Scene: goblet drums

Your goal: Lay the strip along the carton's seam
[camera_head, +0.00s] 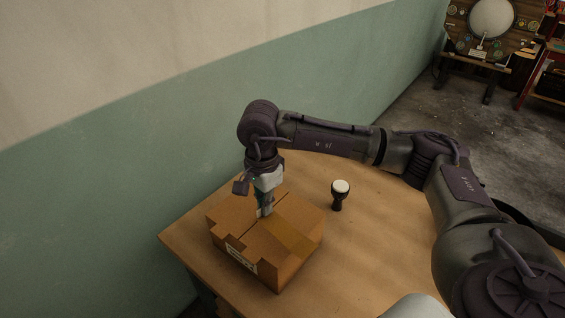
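A brown cardboard carton (287,272) sits on the wooden table, with a white label on its front side and notched flap edges. A darker seam line runs across its top. A tan-brown strip (290,237) shows on the top of the carton, right of my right gripper; I cannot tell whether it lies fully flat. My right gripper (265,212) points down at the top of the carton, its fingertips close to the surface near the strip's far end. The fingers are too small to tell whether they are open or shut on the strip. My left gripper is not in view.
A small dark goblet drum with a white head (340,188) stands on the table (375,245) right of the carton. A green and cream wall runs behind the table's left edge. The tabletop right of the carton is mostly clear.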

